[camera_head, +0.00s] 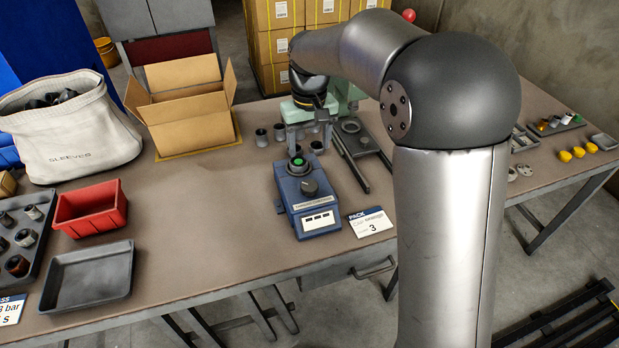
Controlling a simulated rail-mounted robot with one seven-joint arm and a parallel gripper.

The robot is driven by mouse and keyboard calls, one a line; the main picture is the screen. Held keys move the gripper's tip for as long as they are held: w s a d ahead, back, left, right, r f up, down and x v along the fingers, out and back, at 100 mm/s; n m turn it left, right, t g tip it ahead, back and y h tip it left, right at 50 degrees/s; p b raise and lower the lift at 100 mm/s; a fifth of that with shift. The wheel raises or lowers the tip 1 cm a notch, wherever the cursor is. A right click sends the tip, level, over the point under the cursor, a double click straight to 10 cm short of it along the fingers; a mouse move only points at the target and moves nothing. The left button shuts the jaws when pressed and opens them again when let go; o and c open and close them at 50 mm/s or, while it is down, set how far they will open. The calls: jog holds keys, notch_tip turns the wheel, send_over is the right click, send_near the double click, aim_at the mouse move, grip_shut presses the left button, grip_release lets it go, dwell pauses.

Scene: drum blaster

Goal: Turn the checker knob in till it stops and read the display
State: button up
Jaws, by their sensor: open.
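The checker (306,205) is a blue box on the workbench, left of my arm. A green-topped piece (298,161) sits at the checker's far end. My gripper (309,147) is open, pointing down over that far end, beyond the knob. I cannot tell whether its fingers touch anything.
A white card (370,222) reading "PACK" lies right of the checker. Several dark sleeves (262,137) stand beyond it. An open cardboard box (190,122), a red bin (90,210) and a grey tray (88,278) are left. The bench between them and the checker is clear.

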aim_at(309, 185)
notch_tip(309, 185, down, 13)
jog(key=shift+f, duration=0.1)
dwell(0.3)
jog(key=c, duration=1)
